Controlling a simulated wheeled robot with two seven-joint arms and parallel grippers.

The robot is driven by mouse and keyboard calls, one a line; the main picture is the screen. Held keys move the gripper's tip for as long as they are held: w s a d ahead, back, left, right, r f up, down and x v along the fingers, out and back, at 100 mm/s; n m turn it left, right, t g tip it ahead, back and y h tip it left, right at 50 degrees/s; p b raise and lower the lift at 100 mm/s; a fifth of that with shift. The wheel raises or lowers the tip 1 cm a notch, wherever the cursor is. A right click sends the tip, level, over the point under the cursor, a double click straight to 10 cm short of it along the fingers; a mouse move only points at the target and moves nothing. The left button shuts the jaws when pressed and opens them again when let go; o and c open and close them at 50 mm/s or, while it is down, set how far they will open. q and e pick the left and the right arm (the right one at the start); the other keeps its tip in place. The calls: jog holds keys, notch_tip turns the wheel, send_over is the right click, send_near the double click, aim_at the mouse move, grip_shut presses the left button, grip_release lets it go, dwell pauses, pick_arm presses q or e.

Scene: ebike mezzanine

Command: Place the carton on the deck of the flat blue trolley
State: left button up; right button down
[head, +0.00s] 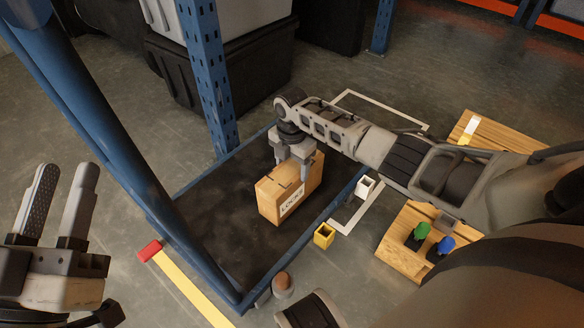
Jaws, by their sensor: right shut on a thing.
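The carton (291,193) is a small brown box with a white printed label on its side. My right gripper (293,166) is shut on the carton's top part, and its fingers point down. The carton is over the dark deck (217,220) of the blue-framed flat trolley (181,239), near the deck's right side. I cannot tell whether its bottom touches the deck. My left gripper (62,205) is at the lower left, open and empty, outside the trolley, with its two fingers pointing up.
The trolley's thick blue handle tube (92,120) rises at the left. A blue perforated rack post (208,75) and black bins (178,75) stand behind. Wooden pallets (397,245) lie at right. A yellow cube (324,235), white cube (364,187) and red block (149,250) sit outside the deck.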

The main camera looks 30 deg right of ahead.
pick_arm(q)
jog(key=shift+r, duration=0.1)
pick_arm(e)
jog(key=shift+w, duration=0.1)
jog(key=shift+c, duration=1.4)
grip_release()
jog(key=shift+f, duration=0.1)
pick_arm(q)
jog(key=shift+r, duration=0.1)
pick_arm(e)
jog(key=shift+r, duration=0.35)
notch_tip(320, 180, up, 4)
jog(key=p, duration=0.5)
jog(key=shift+r, duration=0.2)
pick_arm(q)
notch_tip(320, 180, down, 10)
jog(key=s+a+n+g+y+p, duration=0.2)
jog(key=s+g+y+p, duration=0.1)
jog(key=g+y+p, duration=0.2)
jog(key=g+p, duration=0.1)
jog(key=p, duration=0.1)
jog(key=shift+g+y+p, duration=0.3)
jog(key=shift+g+p, duration=0.1)
pick_arm(e)
notch_tip(320, 180, up, 7)
